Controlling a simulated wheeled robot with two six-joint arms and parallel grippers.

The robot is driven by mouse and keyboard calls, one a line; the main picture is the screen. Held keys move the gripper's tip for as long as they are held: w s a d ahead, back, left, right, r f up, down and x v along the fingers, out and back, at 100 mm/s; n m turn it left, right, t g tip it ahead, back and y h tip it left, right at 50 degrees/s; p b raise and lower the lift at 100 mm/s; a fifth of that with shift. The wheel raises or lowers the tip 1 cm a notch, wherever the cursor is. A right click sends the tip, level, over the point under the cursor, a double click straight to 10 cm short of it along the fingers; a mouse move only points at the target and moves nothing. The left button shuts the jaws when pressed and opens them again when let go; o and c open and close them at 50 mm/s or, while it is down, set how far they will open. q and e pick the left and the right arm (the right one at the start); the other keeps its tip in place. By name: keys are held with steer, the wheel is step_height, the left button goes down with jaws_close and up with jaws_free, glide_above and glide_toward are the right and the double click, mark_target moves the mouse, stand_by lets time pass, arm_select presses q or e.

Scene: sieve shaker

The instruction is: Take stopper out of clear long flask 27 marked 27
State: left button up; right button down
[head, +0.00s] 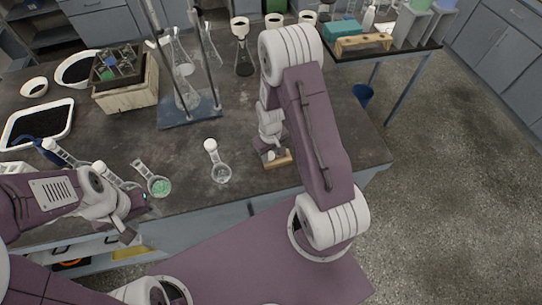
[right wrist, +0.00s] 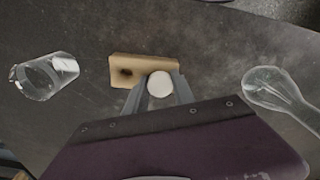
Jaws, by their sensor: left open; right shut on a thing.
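A clear long-necked flask (head: 221,174) stands on the dark bench with a white top (head: 210,145) on its neck. I cannot read its number. My right gripper (right wrist: 159,88) is shut on a white round-topped piece (right wrist: 160,83) that looks like a stopper, seen from above. It is at a small wooden block (right wrist: 118,64) with a dark hole; whether the piece touches the block I cannot tell. The block also shows in the head view (head: 281,162). My left gripper (head: 138,209) is open and empty near the bench's front edge.
A flask with green contents (head: 159,186) stands left of the clear flask. In the right wrist view, glassware lies to the left (right wrist: 47,76) and right (right wrist: 268,88) of the block. A metal stand (head: 190,112) is behind. Bare bench lies between them.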

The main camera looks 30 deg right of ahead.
steer(key=c, duration=1)
jaws_free()
steer(key=shift+s+a+f, duration=0.15)
steer(key=shift+s+f, duration=0.55)
steer(key=shift+f, duration=0.1)
steer(key=r, duration=0.1)
steer(key=w+r, duration=0.1)
steer(key=r, duration=0.3)
steer(key=shift+w, duration=0.4)
steer(key=r, duration=0.2)
steer(key=s+r, duration=0.1)
steer(key=r, duration=0.2)
steer(key=shift+s+p, duration=0.1)
steer(key=shift+p, duration=0.25)
steer(key=shift+r, duration=0.3)
steer(key=shift+w, duration=0.3)
arm_select(q)
steer(key=shift+w+d+f, duration=0.1)
steer(key=shift+w+d, duration=0.05)
steer(key=shift+w, duration=0.55)
arm_select(e)
steer(key=s+a+r+m, duration=0.2)
steer(key=s+a+r, duration=0.2)
steer(key=s, duration=0.4)
steer(key=shift+a+r+t, duration=0.25)
steer(key=shift+r+t, duration=0.15)
steer(key=shift+r, duration=0.45)
